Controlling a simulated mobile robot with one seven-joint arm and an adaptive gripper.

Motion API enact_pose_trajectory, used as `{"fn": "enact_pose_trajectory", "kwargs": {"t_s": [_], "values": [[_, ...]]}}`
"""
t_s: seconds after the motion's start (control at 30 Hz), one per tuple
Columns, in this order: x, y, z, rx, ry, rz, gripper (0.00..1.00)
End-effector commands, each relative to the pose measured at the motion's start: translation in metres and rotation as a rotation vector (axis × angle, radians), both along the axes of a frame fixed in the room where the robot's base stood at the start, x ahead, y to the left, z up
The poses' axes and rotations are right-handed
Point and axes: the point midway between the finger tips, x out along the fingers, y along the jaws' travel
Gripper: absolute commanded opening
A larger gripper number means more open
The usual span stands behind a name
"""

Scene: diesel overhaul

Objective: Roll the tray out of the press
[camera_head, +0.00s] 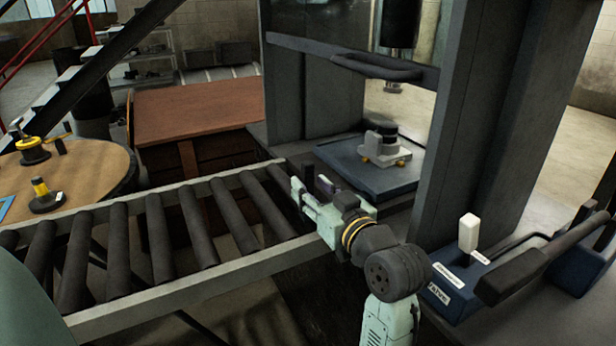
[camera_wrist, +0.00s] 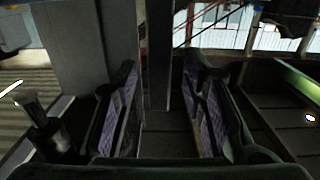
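The dark blue-grey tray (camera_head: 345,166) lies flat inside the press (camera_head: 483,115), between its grey uprights. A grey fixture (camera_head: 386,150) with a dark round part on top and small brass-coloured feet stands on the tray. My gripper (camera_head: 311,187) is at the press's left opening, by the inner end of the roller conveyor, just left of the tray's near side. In the wrist view my gripper (camera_wrist: 160,78) is open, with two purple-padded fingers wide apart and nothing between them. Touch with the tray cannot be told, and I cannot make out the tray in the wrist view.
The roller conveyor (camera_head: 158,238) runs left from the press, its rollers bare. A blue valve unit (camera_head: 456,285) with a white knob and a dark lever (camera_head: 540,262) is at the right. A round wooden table (camera_head: 80,175) and a brown bench (camera_head: 195,107) stand beyond the conveyor.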

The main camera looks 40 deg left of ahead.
Motion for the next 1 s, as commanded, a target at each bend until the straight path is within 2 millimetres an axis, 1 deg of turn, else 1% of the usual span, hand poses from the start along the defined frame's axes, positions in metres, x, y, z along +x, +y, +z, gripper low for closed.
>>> {"fn": "enact_pose_trajectory", "kwargs": {"t_s": [0.03,0.2,0.53,1.0], "values": [[0.003,0.008,0.002,0.001,0.002,0.002,0.38],[0.008,0.021,0.001,0.001,0.001,0.001,0.38],[0.01,0.024,0.0,0.001,0.0,0.0,0.38],[0.01,0.023,0.0,0.001,0.0,0.0,0.07]]}}
